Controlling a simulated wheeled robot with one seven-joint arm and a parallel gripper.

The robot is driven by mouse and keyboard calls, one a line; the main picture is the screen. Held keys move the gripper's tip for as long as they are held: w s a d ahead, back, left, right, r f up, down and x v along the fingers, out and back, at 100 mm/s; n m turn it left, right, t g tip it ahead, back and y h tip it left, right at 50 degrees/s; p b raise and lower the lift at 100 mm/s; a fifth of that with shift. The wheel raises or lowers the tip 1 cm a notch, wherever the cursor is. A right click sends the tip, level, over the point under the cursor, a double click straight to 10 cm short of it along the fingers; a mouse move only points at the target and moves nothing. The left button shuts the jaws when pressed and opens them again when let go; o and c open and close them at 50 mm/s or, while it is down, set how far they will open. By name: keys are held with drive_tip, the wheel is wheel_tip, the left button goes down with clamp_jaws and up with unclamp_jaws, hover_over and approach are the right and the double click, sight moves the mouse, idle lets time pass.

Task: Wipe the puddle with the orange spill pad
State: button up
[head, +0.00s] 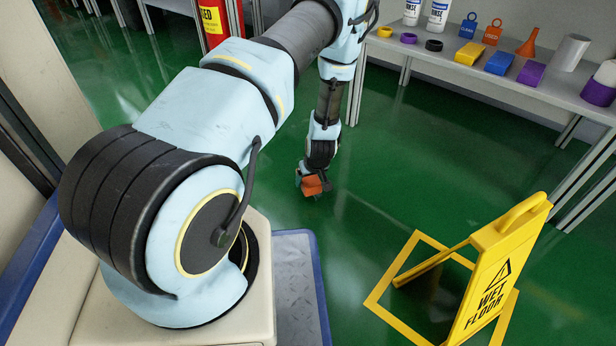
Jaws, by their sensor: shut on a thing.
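My gripper (313,190) is low over the green floor near the middle of the head view, pointing down. It is shut on the orange spill pad (314,186), which shows as a small orange block at the fingertips. I cannot tell whether the pad touches the floor. The puddle is hard to make out on the glossy floor. A darker patch shows inside a yellow outline (390,280) at the lower right, but I cannot tell whether it is liquid, shadow or reflection.
A yellow wet floor sign (490,285) stands at the lower right, beside the outline. A grey bench (400,58) with bottles, tags, sponges, a funnel and rings stands at the back right. Green floor lies clear between gripper and bench.

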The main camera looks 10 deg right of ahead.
sight(320, 191)
wheel_tip(320, 191, down, 2)
drive_tip(key=shift+b, duration=0.6)
drive_tip(key=shift+s+f+b, duration=0.1)
drive_tip(key=shift+f+b, duration=0.3)
drive_tip(key=shift+f, duration=0.45)
drive_tip(key=shift+s+d+r, duration=0.15)
drive_tip(key=shift+s+d, duration=0.4)
drive_tip(key=shift+s, duration=0.05)
drive_tip(key=shift+s+d, duration=0.85)
drive_tip(key=shift+s, duration=0.1)
drive_tip(key=shift+w+a, duration=0.4)
drive_tip(key=shift+w, duration=0.15)
drive_tip(key=shift+w+a, duration=0.95)
drive_tip(key=shift+w, duration=0.05)
drive_tip(key=shift+w+a+r+p, duration=0.15)
drive_tip(key=shift+r+p, duration=0.1)
drive_tip(key=shift+p, duration=0.2)
wheel_tip(320, 191, up, 2)
drive_tip(key=shift+r+p, duration=0.1)
drive_tip(key=shift+p, duration=0.25)
drive_tip(key=shift+r+p, duration=2.15)
drive_tip(key=shift+r, duration=0.5)
